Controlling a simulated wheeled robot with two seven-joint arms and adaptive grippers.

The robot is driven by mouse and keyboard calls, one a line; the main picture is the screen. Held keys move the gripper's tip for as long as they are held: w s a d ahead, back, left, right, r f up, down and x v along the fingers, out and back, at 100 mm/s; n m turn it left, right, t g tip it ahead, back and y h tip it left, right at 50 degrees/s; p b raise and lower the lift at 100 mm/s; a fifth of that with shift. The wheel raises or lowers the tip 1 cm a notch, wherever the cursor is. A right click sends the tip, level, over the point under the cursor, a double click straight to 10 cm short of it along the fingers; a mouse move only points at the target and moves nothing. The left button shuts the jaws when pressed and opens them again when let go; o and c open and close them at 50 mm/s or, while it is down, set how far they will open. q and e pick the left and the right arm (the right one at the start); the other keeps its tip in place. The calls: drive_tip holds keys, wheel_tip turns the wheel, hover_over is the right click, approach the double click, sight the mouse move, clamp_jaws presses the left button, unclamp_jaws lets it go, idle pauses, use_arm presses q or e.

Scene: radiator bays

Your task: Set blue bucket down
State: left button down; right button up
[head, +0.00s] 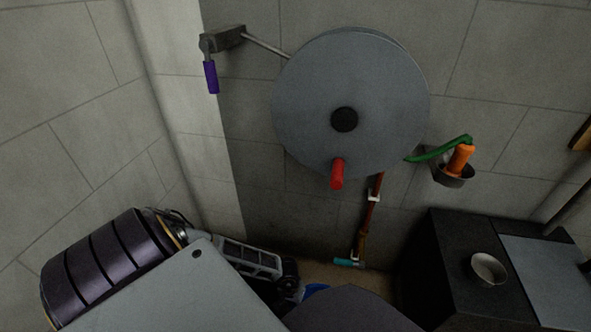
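A small piece of blue (315,290), likely part of the blue bucket, shows low in the middle of the head view. Grey and dark parts in front hide the rest, so I cannot tell whether it hangs or rests on the floor. My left arm comes in from the lower left, and my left gripper (289,282) is just left of the blue piece. Its fingertips are dark and partly hidden, so its grip and any contact do not show. My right gripper is not in view.
A large grey disc (310,90) with a red handle (337,174) is on the back wall. A purple-handled lever (211,77) is at its upper left. An orange-handled tool (460,158) sits in a wall cup. A black cabinet (440,240) with a small bowl (488,268) stands right.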

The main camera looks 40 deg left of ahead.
use_arm(q)
drive_tip(key=shift+f+b, duration=0.4)
drive_tip(key=shift+f, duration=0.85)
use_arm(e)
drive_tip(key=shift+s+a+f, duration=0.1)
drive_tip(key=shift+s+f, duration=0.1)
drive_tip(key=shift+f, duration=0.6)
use_arm(q)
drive_tip(key=c, duration=1.6)
unclamp_jaws()
drive_tip(key=shift+c, duration=0.2)
drive_tip(key=shift+o, duration=0.4)
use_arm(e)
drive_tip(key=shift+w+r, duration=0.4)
use_arm(q)
drive_tip(key=shift+r, duration=0.15)
